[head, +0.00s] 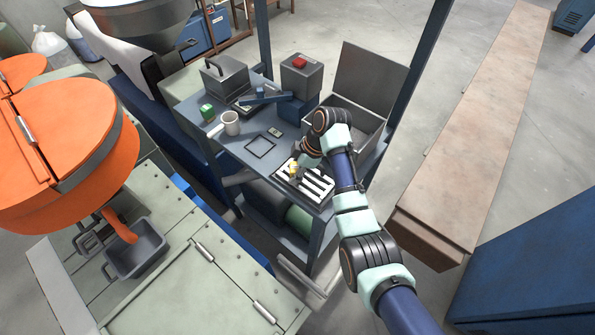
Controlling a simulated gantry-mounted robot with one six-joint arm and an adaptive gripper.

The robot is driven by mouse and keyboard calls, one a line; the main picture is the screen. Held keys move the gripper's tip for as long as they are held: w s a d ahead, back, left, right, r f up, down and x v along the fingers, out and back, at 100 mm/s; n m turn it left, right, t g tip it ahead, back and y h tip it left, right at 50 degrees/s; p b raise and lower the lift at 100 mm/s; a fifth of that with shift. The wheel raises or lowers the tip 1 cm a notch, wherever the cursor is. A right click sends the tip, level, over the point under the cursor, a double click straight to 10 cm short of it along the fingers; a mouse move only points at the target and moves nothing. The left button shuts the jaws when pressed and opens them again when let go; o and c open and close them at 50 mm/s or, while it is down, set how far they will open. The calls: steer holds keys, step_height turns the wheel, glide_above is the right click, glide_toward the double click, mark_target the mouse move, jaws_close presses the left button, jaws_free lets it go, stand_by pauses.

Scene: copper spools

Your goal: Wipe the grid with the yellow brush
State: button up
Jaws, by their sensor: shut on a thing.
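The grid (317,186) is a small dark panel with white bars, lying near the front right of the blue-grey cart top (241,167). A small patch of yellow, the yellow brush (293,169), shows at the grid's upper left. My gripper (296,163) is over that corner of the grid and is shut on the yellow brush. My wrist and arm come in from the lower right and hide most of the gripper and part of the brush. I cannot tell whether the brush touches the grid.
Behind the grid stands an open grey box (344,117) with a raised lid. A white mug (231,123), a green cube (207,112), a thin dark square frame (260,145) and a grey case with a red button (300,72) share the cart top. Its front middle is clear.

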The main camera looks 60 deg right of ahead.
steer(key=shift+s+r+p, duration=0.1)
steer(key=shift+r+p, duration=2.15)
steer(key=shift+r, duration=1.3)
